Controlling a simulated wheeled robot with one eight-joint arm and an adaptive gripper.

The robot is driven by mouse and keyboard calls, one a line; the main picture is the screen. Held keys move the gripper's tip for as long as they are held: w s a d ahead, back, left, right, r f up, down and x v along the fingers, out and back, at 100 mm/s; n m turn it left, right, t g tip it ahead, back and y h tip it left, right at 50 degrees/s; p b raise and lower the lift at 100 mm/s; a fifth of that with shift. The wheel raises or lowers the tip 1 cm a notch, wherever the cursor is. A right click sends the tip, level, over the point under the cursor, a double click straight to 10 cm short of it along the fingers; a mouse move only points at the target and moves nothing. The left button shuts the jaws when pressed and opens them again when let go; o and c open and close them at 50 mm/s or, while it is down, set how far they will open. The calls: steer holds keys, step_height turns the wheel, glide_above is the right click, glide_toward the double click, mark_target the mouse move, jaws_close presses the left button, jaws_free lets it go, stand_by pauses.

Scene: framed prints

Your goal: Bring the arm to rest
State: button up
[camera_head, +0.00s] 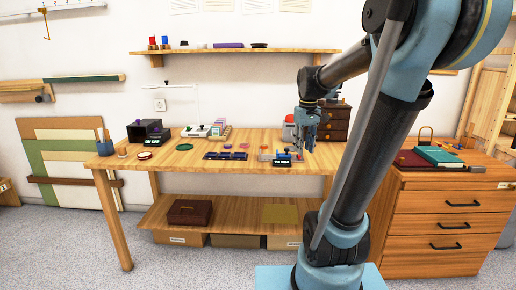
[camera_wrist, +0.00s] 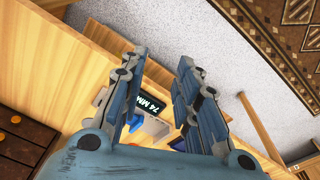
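My arm stretches from its base at the lower right up and over to the left in the head view. My gripper (camera_head: 305,140) is above the right part of the wooden workbench (camera_head: 180,158), pointing down. In the wrist view my gripper (camera_wrist: 160,75) has its two fingers apart, with nothing held between them. A black display reading "74 MM" (camera_wrist: 152,104) shows behind the left finger, below the gripper. In the head view this dark device (camera_head: 283,163) lies on the bench just under the gripper. Whether the fingers touch it cannot be told.
A small wooden drawer cabinet (camera_head: 336,122) stands close behind my gripper, with a red-topped item (camera_head: 289,120) beside it. A wall shelf (camera_head: 235,51) is above. A drawer chest (camera_head: 440,215) stands right of my arm. Dark trays (camera_head: 225,156) lie left of the gripper.

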steer(key=s+d+f+m+t, duration=0.1)
steer(key=s+f+m, duration=0.3)
steer(key=s+f, duration=1.1)
steer(key=s, duration=0.5)
steer(key=shift+d+f, duration=0.3)
steer(key=shift+f, duration=0.05)
steer(key=shift+w, duration=0.1)
steer(key=shift+w+f, duration=0.2)
steer(key=shift+w, duration=0.25)
